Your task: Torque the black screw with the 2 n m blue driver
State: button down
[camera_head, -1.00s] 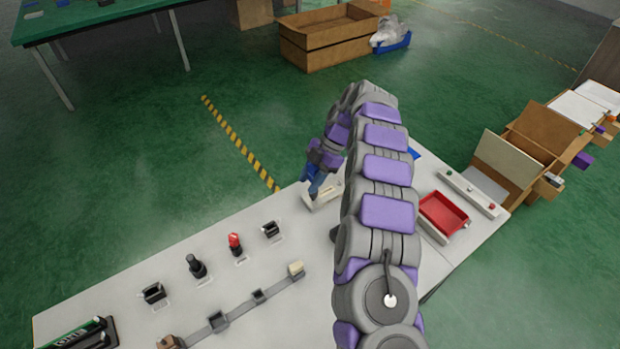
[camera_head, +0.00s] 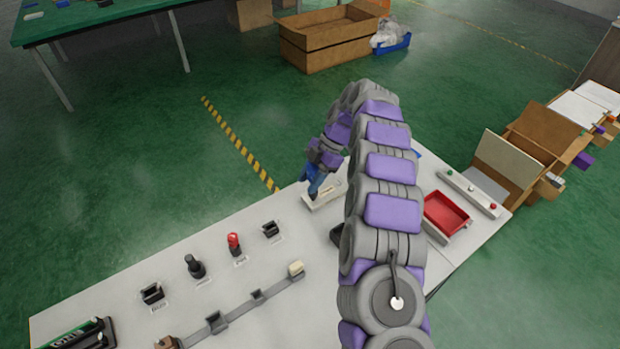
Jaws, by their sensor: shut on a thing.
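My gripper (camera_head: 318,162) is at the far side of the workbench, partly behind my arm. It is shut on the blue driver (camera_head: 312,178), which points down, slightly tilted, at a pale block fixture (camera_head: 322,198). The driver's lower end is at or just above the block; I cannot tell whether it touches. The black screw is too small or hidden to make out.
The white workbench (camera_head: 120,318) has a black-handled tool (camera_head: 194,266), a red tool (camera_head: 234,243) and black holders (camera_head: 152,293) at left. A grey rail (camera_head: 245,308) runs along the front. A red tray (camera_head: 445,213) and a button strip (camera_head: 470,193) are at right.

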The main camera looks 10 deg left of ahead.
aim_at(313, 165)
jog(key=shift+f, duration=0.75)
dwell(0.3)
jog(key=shift+w+a+m+t+y, duration=0.1)
jog(key=shift+m+t+y, duration=0.5)
jog(key=shift+m, duration=0.9)
jog(key=shift+r, duration=2.55)
jog(key=shift+w, duration=0.1)
